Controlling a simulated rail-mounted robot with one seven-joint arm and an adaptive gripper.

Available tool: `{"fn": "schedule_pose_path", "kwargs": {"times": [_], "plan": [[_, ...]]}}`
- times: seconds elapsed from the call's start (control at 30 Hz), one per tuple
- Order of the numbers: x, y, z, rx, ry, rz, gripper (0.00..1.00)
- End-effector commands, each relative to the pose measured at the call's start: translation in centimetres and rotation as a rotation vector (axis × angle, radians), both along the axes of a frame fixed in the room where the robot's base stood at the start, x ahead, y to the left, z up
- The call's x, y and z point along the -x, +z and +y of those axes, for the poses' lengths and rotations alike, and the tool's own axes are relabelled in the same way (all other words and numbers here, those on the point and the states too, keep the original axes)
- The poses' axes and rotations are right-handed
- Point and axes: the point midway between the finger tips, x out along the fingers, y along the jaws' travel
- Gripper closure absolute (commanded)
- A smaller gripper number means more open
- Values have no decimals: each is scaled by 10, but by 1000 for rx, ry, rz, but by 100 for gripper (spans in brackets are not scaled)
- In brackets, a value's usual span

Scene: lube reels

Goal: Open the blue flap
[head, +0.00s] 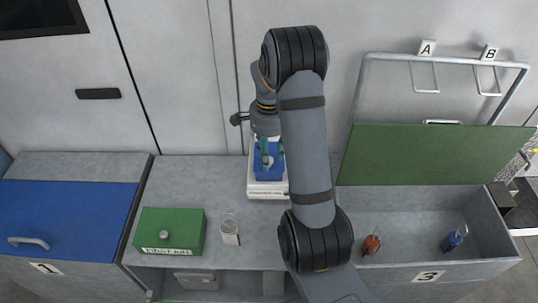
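A blue flap (66,226) with a pale bar handle (28,242) near its front left lies closed on the grey box marked 1 at the left. My gripper (266,160) is well to the right of it, at the back middle of the bench, pointing down. It is in front of or over a small blue object (275,174) on a white base (266,192). I cannot tell whether it touches that object. My arm hides part of this area, and the fingers are too small to tell open from shut.
A green first aid box (170,232) and a small light-coloured can (229,230) stand on the bench between the blue flap and my arm. At the right, bin 3 (415,200) has its green lid (430,155) raised, with a red item (371,243) and a blue item (453,238) inside.

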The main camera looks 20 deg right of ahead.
Motion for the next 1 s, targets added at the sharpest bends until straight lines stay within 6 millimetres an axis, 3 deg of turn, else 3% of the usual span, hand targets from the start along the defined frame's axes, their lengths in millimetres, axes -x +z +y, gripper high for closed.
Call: {"fn": "schedule_pose_path", "kwargs": {"times": [0.57, 1.0], "plan": [[0, 0, 0, 0, 0, 0, 100], [0, 0, 0, 0, 0, 0, 100]]}}
